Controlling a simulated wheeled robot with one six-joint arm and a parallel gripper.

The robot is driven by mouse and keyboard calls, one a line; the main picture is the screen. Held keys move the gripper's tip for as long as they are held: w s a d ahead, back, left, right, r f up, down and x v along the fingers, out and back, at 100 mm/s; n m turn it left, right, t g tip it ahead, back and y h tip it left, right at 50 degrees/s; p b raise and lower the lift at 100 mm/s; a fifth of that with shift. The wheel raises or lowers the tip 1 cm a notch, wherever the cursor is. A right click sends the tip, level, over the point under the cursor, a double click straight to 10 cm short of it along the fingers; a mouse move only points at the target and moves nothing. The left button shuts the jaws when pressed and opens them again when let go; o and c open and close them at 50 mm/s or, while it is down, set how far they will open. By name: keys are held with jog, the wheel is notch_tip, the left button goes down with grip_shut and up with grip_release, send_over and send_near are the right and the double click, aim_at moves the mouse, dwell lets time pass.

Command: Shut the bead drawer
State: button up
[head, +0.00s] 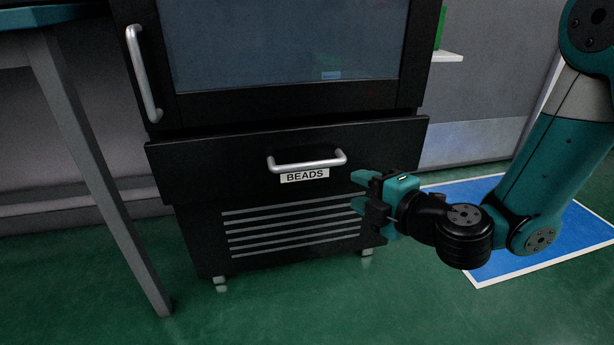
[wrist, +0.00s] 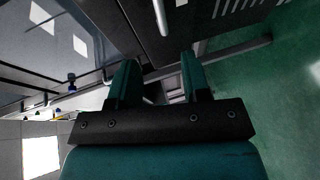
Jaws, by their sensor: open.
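The bead drawer (head: 215,165) is a black front under the cabinet door, with a white BEADS label (head: 305,176) and a silver bar handle (head: 307,163). Its front stands out from the cabinet, with a dark gap along its top edge, so it is partly open. My gripper (head: 358,190) is teal and black, open and empty, near the drawer's lower right, to the right of and below the handle. In the wrist view, the open jaws (wrist: 158,62) point toward the black drawer front (wrist: 205,25), with the handle (wrist: 160,16) beyond the fingertips. No contact shows.
The cabinet's upper door has a dark window (head: 285,45) and a vertical silver handle (head: 144,75). A grey table leg (head: 95,160) stands at the left. A vented panel (head: 290,230) lies below the drawer. Green floor (head: 300,310) is clear in front; a blue floor mat (head: 520,255) lies right.

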jog(key=p, duration=0.7)
send_near(309, 167)
jog(key=x, duration=0.2)
jog(key=p+x, duration=0.1)
jog(key=x, duration=0.8)
grip_shut()
